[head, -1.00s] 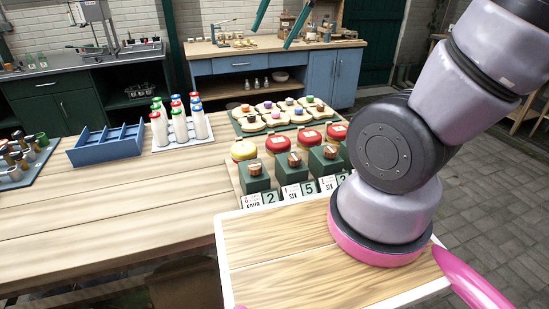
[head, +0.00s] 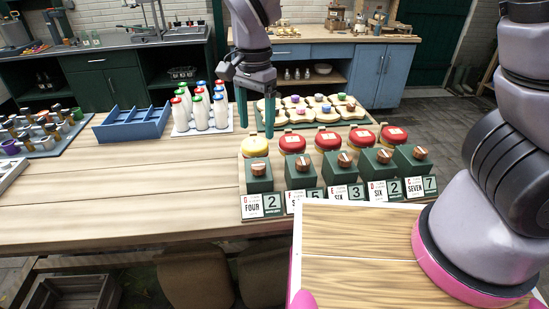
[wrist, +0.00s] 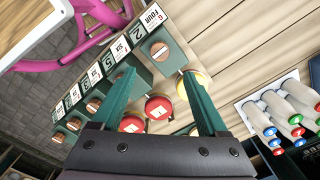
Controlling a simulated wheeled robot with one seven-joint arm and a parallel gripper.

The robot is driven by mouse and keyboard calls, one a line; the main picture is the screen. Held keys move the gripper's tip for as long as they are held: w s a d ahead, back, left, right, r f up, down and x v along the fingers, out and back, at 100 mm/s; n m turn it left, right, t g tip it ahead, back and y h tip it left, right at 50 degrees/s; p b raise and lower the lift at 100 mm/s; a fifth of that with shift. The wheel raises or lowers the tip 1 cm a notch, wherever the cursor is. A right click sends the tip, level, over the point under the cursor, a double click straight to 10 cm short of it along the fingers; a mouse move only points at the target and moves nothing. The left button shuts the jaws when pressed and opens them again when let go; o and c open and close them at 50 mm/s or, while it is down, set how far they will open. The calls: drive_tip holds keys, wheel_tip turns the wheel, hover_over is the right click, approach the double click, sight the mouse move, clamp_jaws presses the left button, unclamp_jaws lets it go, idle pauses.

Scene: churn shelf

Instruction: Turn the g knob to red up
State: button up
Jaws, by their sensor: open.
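The G knob (head: 257,168) is the round copper-brown knob on the leftmost green block, above the card reading G FOUR (head: 252,206) and the number 2. It has a pale bar across its face; I cannot make out a red mark on it. In the wrist view the G knob (wrist: 159,50) shows just beyond the fingertips, roughly between them. My gripper (head: 255,130) is open and empty, pointing down above and behind the G block, near the yellow round top (head: 255,146). In the wrist view my gripper (wrist: 159,72) has its two green fingers spread apart.
Several like knobs (head: 304,164) on green blocks run right, with red round tops (head: 292,142) behind. White bottles (head: 200,112) and a blue divided tray (head: 132,124) stand left. A board of slices (head: 315,110) lies behind. The front left table is clear.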

sight(258, 165)
wheel_tip(258, 165, down, 11)
idle(0.5)
clamp_jaws()
